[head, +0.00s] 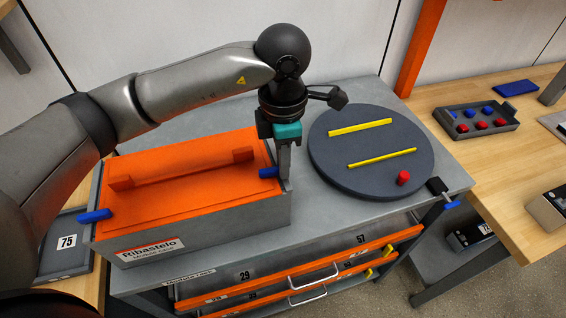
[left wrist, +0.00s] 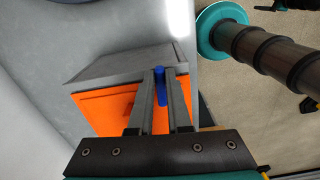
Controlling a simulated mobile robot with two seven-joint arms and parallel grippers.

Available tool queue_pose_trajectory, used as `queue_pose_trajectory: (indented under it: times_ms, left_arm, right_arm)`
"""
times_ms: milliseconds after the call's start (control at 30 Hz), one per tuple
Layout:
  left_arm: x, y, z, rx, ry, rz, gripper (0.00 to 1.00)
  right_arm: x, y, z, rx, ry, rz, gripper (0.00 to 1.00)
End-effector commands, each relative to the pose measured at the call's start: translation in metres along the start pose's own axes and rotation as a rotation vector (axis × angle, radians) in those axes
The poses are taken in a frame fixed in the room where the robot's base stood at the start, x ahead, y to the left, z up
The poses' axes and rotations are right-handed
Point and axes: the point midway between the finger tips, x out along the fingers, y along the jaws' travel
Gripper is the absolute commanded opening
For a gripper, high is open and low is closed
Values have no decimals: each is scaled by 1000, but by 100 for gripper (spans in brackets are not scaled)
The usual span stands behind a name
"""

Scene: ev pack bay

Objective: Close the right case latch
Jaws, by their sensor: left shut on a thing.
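The case (head: 200,225) is a grey box with an orange lid (head: 190,170) and stands on the grey cart top. Its right latch (head: 267,173) is a blue tab at the right end of the lid. My left gripper (head: 284,175) points down at that end and is shut on the right latch. In the left wrist view the blue latch (left wrist: 158,88) sits between the two fingers. The left latch (head: 95,216), also blue, sticks out at the case's left end. My right gripper is not in view in the head view.
A dark round turntable (head: 340,165) with two yellow strips and a red knob (head: 403,178) lies right of the case. Orange-edged drawers (head: 330,272) are below. A tray (head: 478,121) of red and blue parts sits on the right wooden bench.

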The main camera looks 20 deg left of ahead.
Motion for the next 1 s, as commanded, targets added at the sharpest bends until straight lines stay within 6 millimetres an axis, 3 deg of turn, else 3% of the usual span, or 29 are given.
queue_pose_trajectory:
  times_ms: [767,800,1000]
  left_arm:
    - [-1,1,0,-108,-1,2,0]
    - [-1,1,0,-108,-1,2,18]
    - [-1,0,0,-106,-1,1,41]
  right_arm:
    - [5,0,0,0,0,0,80]
    - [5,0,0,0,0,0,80]
    - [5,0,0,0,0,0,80]
